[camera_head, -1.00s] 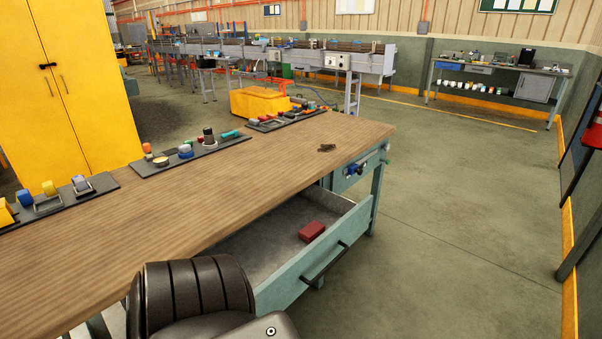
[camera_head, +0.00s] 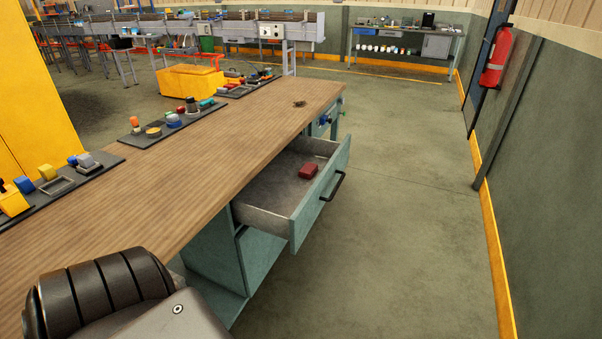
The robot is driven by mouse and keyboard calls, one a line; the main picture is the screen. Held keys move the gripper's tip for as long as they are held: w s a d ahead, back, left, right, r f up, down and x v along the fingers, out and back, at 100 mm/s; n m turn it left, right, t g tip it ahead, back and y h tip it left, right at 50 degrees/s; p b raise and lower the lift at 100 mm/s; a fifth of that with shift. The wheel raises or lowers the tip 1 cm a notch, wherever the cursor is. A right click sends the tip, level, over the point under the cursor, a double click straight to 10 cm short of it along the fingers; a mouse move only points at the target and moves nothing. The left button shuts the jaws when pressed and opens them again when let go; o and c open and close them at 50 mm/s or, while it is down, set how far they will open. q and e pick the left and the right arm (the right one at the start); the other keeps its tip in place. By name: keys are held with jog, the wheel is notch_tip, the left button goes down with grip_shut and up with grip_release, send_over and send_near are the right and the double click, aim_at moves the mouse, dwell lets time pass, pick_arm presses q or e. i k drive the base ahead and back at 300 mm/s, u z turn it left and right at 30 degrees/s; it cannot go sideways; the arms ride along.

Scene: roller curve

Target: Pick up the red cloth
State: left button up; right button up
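A small red folded cloth (camera_head: 309,171) lies on the floor of an open drawer (camera_head: 272,218) in the workbench. The drawer is pulled out from the right side of the bench, and nothing covers the cloth. Neither of my grippers shows in the head view. A dark padded part of my own body fills the lower left corner, well short of the drawer.
The wooden benchtop (camera_head: 190,165) runs beside the drawer, with trays of small parts along its far edge and a small dark object (camera_head: 299,103) near its far end. A black drawer handle (camera_head: 334,186) sticks out. Open floor (camera_head: 400,230) lies right of the drawer.

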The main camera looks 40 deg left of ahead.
aim_at(307, 171)
jog(key=u, duration=0.95)
